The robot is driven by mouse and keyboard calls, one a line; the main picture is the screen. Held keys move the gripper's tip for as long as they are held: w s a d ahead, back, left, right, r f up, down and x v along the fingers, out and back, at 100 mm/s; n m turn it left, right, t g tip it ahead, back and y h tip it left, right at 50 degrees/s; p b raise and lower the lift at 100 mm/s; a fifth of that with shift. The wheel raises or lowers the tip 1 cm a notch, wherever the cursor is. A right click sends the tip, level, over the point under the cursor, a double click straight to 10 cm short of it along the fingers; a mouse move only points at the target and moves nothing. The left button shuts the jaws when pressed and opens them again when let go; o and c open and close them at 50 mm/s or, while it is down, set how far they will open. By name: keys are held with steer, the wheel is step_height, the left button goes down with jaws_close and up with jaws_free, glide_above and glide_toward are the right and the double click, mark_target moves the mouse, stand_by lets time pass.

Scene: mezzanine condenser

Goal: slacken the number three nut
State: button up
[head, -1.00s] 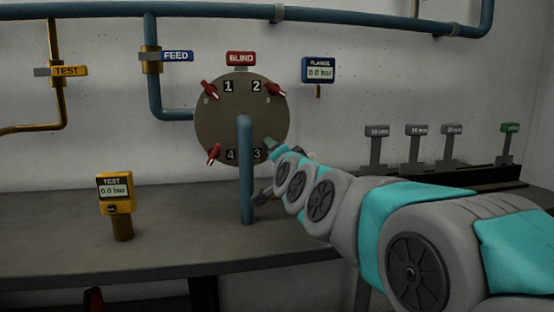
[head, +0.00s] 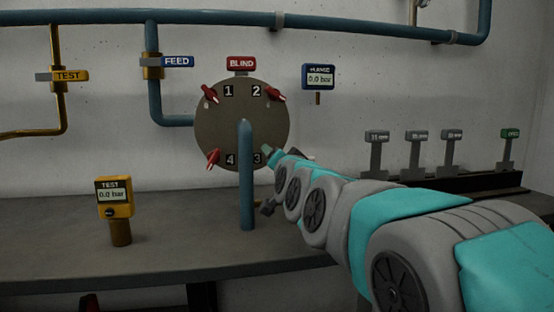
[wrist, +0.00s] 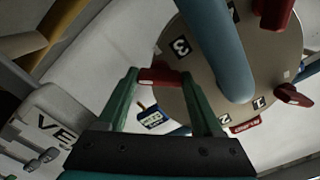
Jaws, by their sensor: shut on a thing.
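The round grey-brown disc (head: 215,125), under the red BLIND sign (head: 241,64), carries numbers 1 to 4. Red winged nuts show by numbers 1 (head: 209,94), 2 (head: 276,95) and 4 (head: 213,157). The number three nut is hidden behind my arm in the head view. In the wrist view this red nut (wrist: 160,77) sits by the 3 label, between the green fingers of my gripper (wrist: 160,80). My gripper is shut on it. My gripper (head: 271,153) is partly hidden in the head view, at the disc's lower right.
A blue pipe (head: 246,185) rises in front of the disc, close left of my gripper. A yellow TEST gauge (head: 114,198) stands on the bench (head: 170,235). A blue gauge (head: 318,77) hangs right of the disc, reading 0.0 bar.

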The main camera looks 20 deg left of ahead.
steer(key=o, duration=1.4)
steer(key=shift+c, duration=0.2)
steer(key=m+p, duration=0.3)
steer(key=m, duration=0.3)
steer(key=shift+s+a+m+p, duration=0.1)
steer(key=shift+m+p, duration=0.3)
steer(key=m, duration=0.9)
steer(key=v, duration=0.8)
steer(key=s+d+f+n+g+b, duration=0.1)
steer(key=s+d+f+n+g, duration=0.3)
steer(key=f, duration=0.6)
steer(key=s+d+f+n+g+h+b, duration=0.1)
steer(key=s+d+f+n+g, duration=0.4)
steer(key=s+f+n, duration=0.4)
steer(key=shift+s+f+n, duration=0.25)
steer(key=shift+f+n, duration=0.7)
steer(key=shift+n, duration=0.15)
